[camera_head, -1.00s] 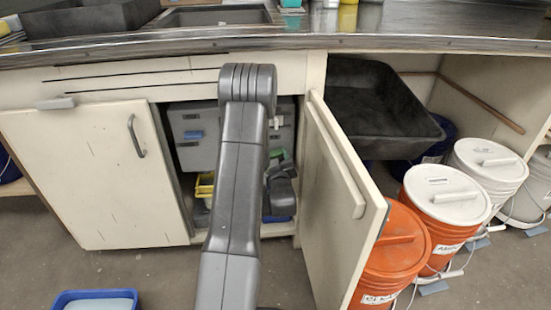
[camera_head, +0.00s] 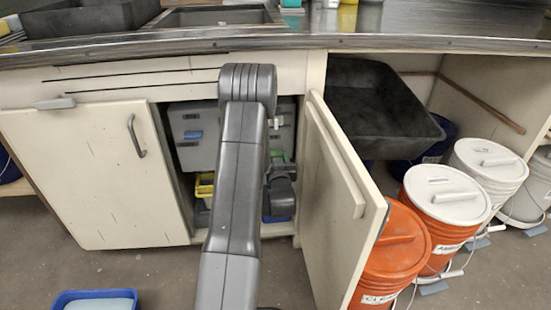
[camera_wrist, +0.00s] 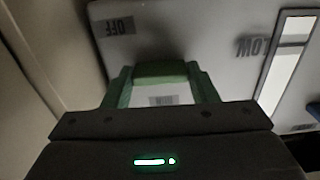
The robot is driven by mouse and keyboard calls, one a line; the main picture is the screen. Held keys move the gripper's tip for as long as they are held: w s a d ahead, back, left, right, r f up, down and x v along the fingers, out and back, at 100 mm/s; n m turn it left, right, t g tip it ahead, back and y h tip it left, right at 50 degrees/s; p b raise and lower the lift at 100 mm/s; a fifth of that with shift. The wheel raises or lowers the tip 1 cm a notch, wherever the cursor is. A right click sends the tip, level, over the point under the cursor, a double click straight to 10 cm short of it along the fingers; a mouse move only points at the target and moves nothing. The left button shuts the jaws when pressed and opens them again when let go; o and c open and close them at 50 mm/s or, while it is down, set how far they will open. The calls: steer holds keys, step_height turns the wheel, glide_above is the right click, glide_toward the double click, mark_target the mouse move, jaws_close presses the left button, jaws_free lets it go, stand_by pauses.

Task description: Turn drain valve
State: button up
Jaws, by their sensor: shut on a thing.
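In the wrist view, a green block (camera_wrist: 160,72), which I take to be the drain valve's handle, lies between two green side pieces at the front of my gripper (camera_wrist: 161,88). My gripper is shut on it. A pale patch with a small printed label shows just below the block. The grey panel behind carries an OFF label (camera_wrist: 113,27), seen upside down. In the head view, my gripper (camera_head: 279,170) is inside the open cabinet, partly hidden behind my arm. The rest of the valve is hidden.
The open cabinet door (camera_head: 340,200) stands close on the right of my arm, and the left door (camera_head: 90,180) is on the other side. A yellow container (camera_head: 204,188) sits inside the cabinet. An orange bucket (camera_head: 395,255) stands beyond the right door. A blue tub (camera_head: 95,300) is on the floor.

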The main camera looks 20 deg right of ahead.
steer(key=o, duration=1)
steer(key=shift+s, duration=0.15)
steer(key=p+v, duration=0.2)
steer(key=v, duration=1.1)
steer(key=shift+s+a+f, duration=0.1)
steer(key=shift+s+a, duration=0.05)
steer(key=shift+s, duration=0.1)
steer(key=shift+w, duration=0.15)
steer(key=b+x, duration=0.2)
steer(key=x, duration=1.1)
steer(key=shift+w, duration=0.25)
